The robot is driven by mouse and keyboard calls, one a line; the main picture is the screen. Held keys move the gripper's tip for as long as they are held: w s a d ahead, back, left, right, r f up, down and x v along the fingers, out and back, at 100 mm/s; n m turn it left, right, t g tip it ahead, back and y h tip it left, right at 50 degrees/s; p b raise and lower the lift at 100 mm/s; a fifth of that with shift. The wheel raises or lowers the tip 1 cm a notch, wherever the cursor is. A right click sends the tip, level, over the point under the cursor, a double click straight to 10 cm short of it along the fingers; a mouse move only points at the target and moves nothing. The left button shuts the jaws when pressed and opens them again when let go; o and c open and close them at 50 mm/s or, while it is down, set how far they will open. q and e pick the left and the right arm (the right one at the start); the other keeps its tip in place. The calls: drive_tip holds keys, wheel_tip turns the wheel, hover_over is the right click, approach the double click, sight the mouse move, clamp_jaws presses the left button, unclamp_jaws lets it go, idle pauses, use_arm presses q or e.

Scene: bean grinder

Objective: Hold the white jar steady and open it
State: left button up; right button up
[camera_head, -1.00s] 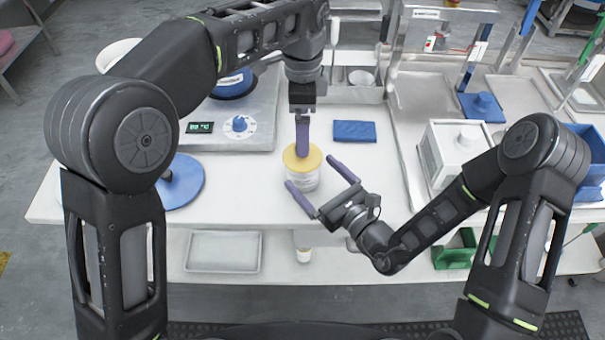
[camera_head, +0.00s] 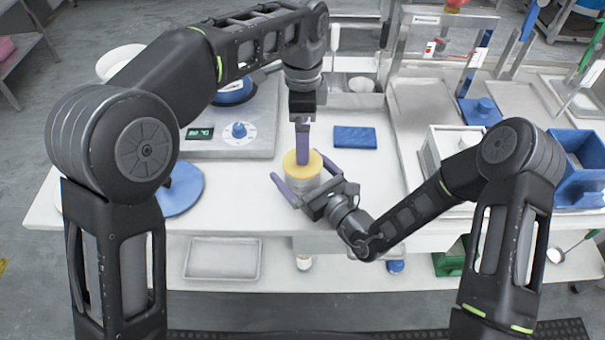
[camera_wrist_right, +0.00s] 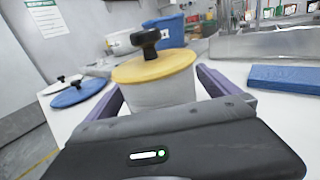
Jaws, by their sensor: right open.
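The white jar (camera_head: 303,185) stands on the white table with a yellow lid (camera_head: 290,169) on top. In the right wrist view the jar (camera_wrist_right: 160,93) is upright, and its lid (camera_wrist_right: 153,66) has a black knob (camera_wrist_right: 147,42). My right gripper (camera_head: 298,165) is open, with one purple finger on each side of the jar. Whether the fingers touch it is not clear. My left gripper (camera_head: 302,148) points down over the lid in the head view and overlaps it there. Its fingers are seen edge-on, so their opening is hidden. It does not show in the right wrist view.
A blue flat block (camera_head: 355,137) lies behind and right of the jar. A scale (camera_head: 232,140) and a blue round lid (camera_head: 181,187) are to the left. A white box (camera_head: 447,146) stands at the right. The table's front edge is close to the jar.

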drive_tip(key=shift+x, duration=0.95)
drive_tip(key=shift+c, duration=0.2)
